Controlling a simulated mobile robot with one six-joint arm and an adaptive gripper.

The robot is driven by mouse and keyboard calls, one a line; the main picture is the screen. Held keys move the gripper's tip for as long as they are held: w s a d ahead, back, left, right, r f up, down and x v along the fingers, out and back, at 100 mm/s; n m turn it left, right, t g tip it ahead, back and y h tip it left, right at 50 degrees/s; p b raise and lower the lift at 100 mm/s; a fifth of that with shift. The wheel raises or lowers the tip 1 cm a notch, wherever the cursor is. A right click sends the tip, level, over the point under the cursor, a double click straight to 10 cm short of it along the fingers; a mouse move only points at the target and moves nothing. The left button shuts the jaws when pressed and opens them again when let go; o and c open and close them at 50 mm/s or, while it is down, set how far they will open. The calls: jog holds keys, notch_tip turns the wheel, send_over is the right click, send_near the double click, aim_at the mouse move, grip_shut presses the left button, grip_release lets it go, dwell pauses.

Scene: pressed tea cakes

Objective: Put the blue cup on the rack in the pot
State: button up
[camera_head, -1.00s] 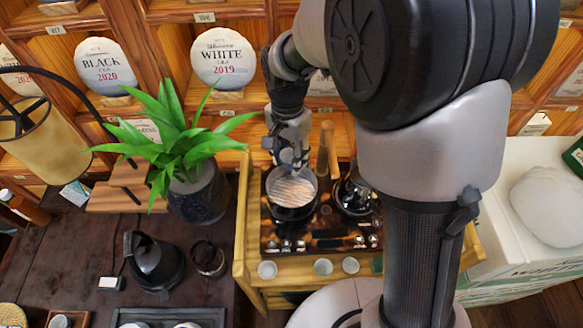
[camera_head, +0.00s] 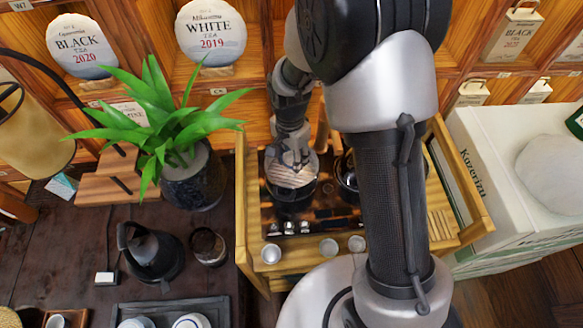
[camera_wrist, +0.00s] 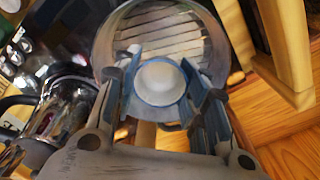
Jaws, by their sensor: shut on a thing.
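The blue cup (camera_wrist: 161,82) is between the fingers of my gripper (camera_wrist: 164,84) in the wrist view, with its pale inside facing the camera. My gripper is shut on it. The dark pot (camera_head: 291,198) stands on the tray table in the head view. Its pale slatted rack (camera_wrist: 160,36) shows in the wrist view inside the pot's round rim. In the head view my gripper (camera_head: 292,158) is over the pot and hides most of the cup. I cannot tell whether the cup touches the rack.
A shiny vessel (camera_head: 347,172) stands close right of the pot, partly behind my arm. Several small cups (camera_head: 271,253) line the table's front edge. A potted plant (camera_head: 190,185) and a black kettle (camera_head: 150,255) are to the left. A wooden shelf wall rises behind.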

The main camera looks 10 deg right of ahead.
jog(key=shift+f+b, duration=0.55)
jog(key=shift+f, duration=1.6)
jog(key=shift+f, duration=0.1)
jog(key=o, duration=1)
jog(key=shift+o, duration=0.2)
notch_tip(320, 180, up, 12)
jog(key=p, duration=0.3)
jog(key=shift+r, duration=0.25)
notch_tip(320, 180, up, 6)
jog(key=r+n+t, duration=0.1)
jog(key=n, duration=0.1)
send_over(291, 163)
jog(key=s+d, duration=0.2)
jog(key=s+d+r+n+t, duration=0.2)
jog(key=s+d+r+n, duration=0.15)
jog(key=s+r, duration=0.4)
jog(key=s+d+r+n+t, duration=0.1)
jog(key=s+d+r+n, duration=0.1)
jog(key=s, duration=0.4)
jog(key=s+d+r+n+t, duration=0.1)
jog(key=s+d+r+n, duration=0.1)
jog(key=s, duration=0.4)
jog(key=shift+r, duration=0.55)
